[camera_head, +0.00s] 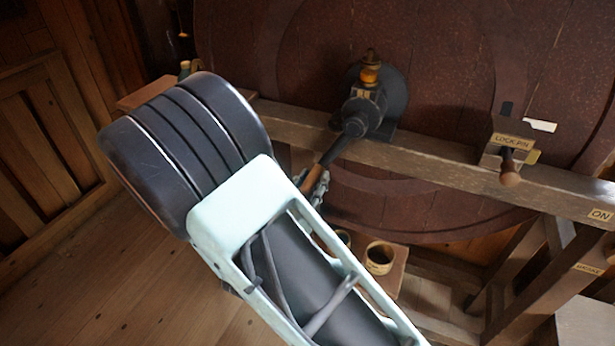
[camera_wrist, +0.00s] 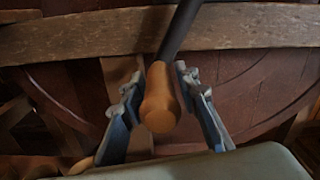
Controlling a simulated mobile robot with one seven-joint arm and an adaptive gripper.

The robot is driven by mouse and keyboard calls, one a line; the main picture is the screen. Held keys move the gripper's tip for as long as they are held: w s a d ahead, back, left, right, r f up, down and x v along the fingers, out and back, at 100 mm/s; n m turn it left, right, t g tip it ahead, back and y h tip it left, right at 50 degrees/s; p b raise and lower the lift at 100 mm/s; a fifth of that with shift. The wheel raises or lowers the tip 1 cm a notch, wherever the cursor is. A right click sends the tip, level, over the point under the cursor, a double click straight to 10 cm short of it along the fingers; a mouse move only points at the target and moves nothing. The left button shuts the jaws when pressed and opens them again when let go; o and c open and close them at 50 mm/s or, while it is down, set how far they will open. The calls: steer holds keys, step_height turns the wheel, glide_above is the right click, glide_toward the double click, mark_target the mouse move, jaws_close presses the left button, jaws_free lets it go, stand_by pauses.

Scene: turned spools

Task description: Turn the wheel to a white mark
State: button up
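The big dark red-brown wheel (camera_head: 440,65) fills the back of the head view, behind a wooden beam. A black crank arm (camera_head: 340,146) runs down and left from the hub (camera_head: 385,100) to an orange-brown wooden grip (camera_head: 313,181). In the wrist view the grip (camera_wrist: 160,102) lies between the two fingers of my gripper (camera_wrist: 160,73). The fingers are apart, with a narrow gap showing on each side of the grip. A white mark (camera_head: 540,125) shows on the wheel, beside the lock pin. My arm hides part of the wheel's lower left in the head view.
The lock pin (camera_head: 509,178) with its labelled block sits on the beam (camera_head: 430,158) at the right. An "ON" label (camera_head: 600,215) and a brake label (camera_head: 588,268) are further right. A small round cup (camera_head: 379,258) stands on a ledge below the wheel. Open plank floor is at the left.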

steer(key=shift+o, duration=0.8)
steer(key=shift+a+r, duration=0.15)
steer(key=shift+s+a, duration=0.1)
steer(key=shift+s, duration=0.05)
steer(key=v, duration=1.1)
steer(key=shift+s+a, duration=0.15)
steer(key=shift+s, duration=0.25)
steer(key=shift+w, duration=0.1)
